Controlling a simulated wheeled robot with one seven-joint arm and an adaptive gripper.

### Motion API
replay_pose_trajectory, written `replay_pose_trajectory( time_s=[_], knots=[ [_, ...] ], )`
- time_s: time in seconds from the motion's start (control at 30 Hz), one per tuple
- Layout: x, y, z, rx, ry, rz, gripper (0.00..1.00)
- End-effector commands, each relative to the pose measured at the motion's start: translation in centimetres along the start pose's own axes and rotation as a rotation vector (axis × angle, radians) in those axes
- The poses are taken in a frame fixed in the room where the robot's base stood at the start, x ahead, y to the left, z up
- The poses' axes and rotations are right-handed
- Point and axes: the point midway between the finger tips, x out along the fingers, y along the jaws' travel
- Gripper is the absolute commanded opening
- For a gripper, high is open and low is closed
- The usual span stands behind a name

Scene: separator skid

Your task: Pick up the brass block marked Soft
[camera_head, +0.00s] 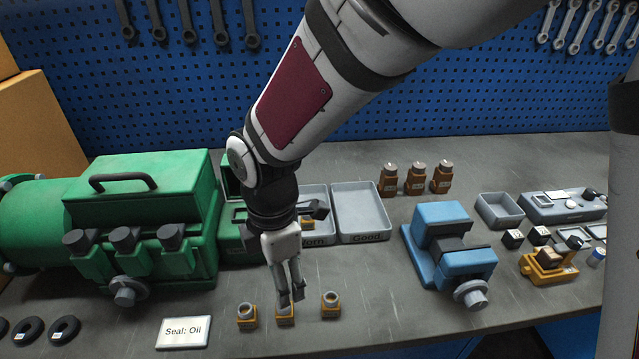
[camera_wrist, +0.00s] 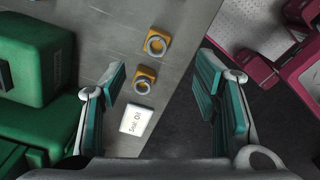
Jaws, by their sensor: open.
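Several small blocks with pale labels are at the right of the bench in the head view: a dark one (camera_head: 512,239), another (camera_head: 540,235), and one with a brownish top (camera_head: 549,257) in a yellow holder (camera_head: 560,272). No mark reading Soft can be made out. My gripper (camera_head: 291,301) is far left of them, pointing down over the middle one of three yellow ring-topped pieces. In the wrist view my gripper (camera_wrist: 163,80) has its fingers spread with nothing held. Two ring-topped pieces (camera_wrist: 157,43) (camera_wrist: 145,79) show beyond the fingers.
A blue vise (camera_head: 450,245) stands between my gripper and the labelled blocks. Grey trays (camera_head: 362,236) lie behind. The green machine (camera_head: 150,200) fills the left. A "Seal: Oil" card (camera_head: 184,332) lies at the front. The bench's front edge is close to the ring-topped pieces.

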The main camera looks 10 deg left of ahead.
Motion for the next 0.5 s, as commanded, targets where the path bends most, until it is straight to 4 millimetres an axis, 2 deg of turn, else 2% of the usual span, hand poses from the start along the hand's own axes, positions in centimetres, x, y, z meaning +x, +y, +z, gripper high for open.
replay_pose_trajectory(
  time_s=[0.03, 0.2, 0.5],
  knots=[
    [1.1, -0.2, -0.1, -0.001, -0.001, -0.006, 0.56],
    [3.9, -0.1, 0.0, 0.001, -0.001, -0.005, 0.56],
    [5.9, -0.1, 0.1, 0.004, 0.000, -0.002, 0.56]
  ],
)
